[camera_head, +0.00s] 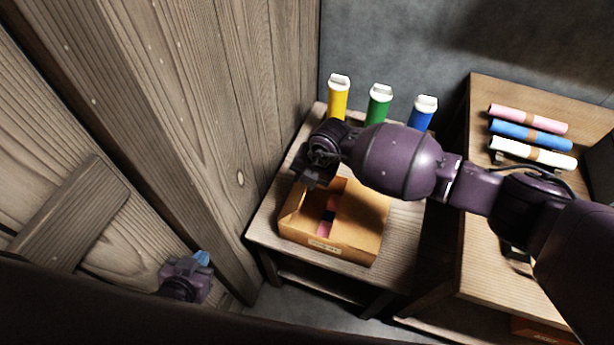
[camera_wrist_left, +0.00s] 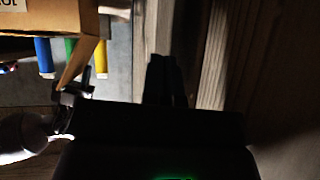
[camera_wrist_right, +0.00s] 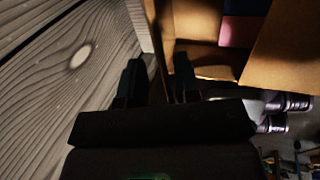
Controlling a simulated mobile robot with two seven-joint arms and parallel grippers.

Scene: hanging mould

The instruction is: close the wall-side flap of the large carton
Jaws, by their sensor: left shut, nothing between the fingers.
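The large carton (camera_head: 350,243) stands open on a small wooden table, with dark blue and pink items inside. Its wall-side flap (camera_wrist_left: 76,62) shows as a thin slanted panel in the left wrist view, its tip close to my right gripper. My right gripper (camera_head: 312,181) is at the carton's back left corner, close to the plank wall. In the right wrist view its fingers are apart, with a thin cardboard edge between them; contact is unclear. My left gripper (camera_head: 203,258) is low beside the wall, left of the table, shut and empty.
Yellow (camera_head: 338,98), green (camera_head: 379,105) and blue (camera_head: 421,112) bottles stand behind the carton. The plank wall (camera_head: 215,90) rises close on the left. A second table (camera_head: 485,220) on the right holds pink, blue and white rolls (camera_head: 530,135).

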